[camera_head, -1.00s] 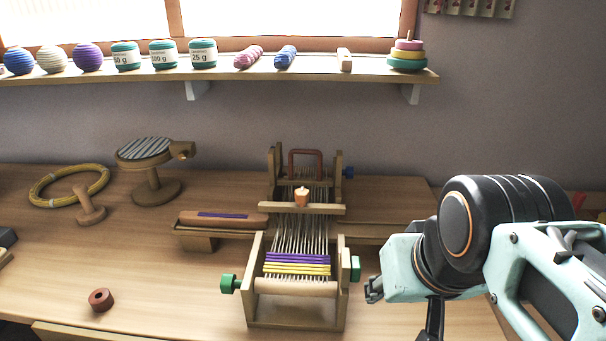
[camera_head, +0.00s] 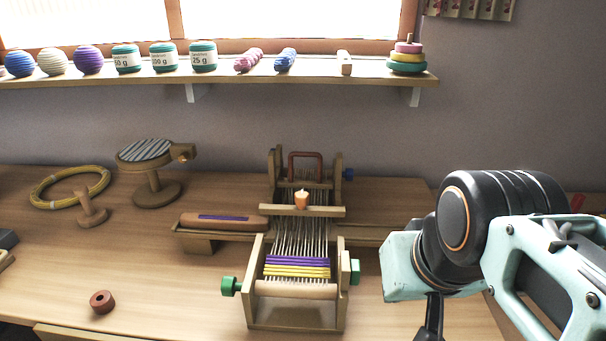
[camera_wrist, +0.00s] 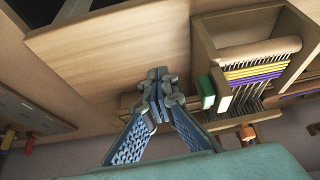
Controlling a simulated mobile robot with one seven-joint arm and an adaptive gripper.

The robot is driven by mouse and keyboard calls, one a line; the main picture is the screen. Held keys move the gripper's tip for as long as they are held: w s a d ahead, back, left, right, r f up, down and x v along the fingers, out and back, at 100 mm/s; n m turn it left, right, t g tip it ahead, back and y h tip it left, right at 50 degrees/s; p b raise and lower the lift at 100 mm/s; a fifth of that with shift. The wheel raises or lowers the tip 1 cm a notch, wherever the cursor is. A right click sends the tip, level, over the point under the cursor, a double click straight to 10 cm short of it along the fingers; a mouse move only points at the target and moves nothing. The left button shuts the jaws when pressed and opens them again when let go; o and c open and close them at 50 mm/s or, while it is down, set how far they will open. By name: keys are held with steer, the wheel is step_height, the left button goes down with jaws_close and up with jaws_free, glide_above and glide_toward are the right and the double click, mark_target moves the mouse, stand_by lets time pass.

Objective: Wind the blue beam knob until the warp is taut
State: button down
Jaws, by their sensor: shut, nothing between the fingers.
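A small wooden loom (camera_head: 254,309) stands on the table, with pale warp threads (camera_head: 297,236) running to its back. The blue beam knob (camera_head: 348,173) is on the right side of its back end, and I cannot make it out in the wrist view. Purple and yellow weaving (camera_head: 297,267) lies at the front. In the wrist view my gripper (camera_wrist: 158,80) is shut and empty, apart from the loom's green knob (camera_wrist: 207,92). I cannot tell how tight the warp is.
An orange peg (camera_head: 302,199) stands on the crossbar. A wooden shuttle (camera_head: 230,221) lies left of the loom.

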step_height(320, 180, up, 6)
steer(key=w+g+p, duration=0.1)
steer(key=p, duration=0.6)
steer(key=shift+g, duration=0.3)
stand_by(2.5)
steer(key=shift+w+r, duration=0.1)
steer(key=c, duration=1.8)
jaws_free()
steer(key=shift+o, duration=0.2)
steer(key=d, duration=0.6)
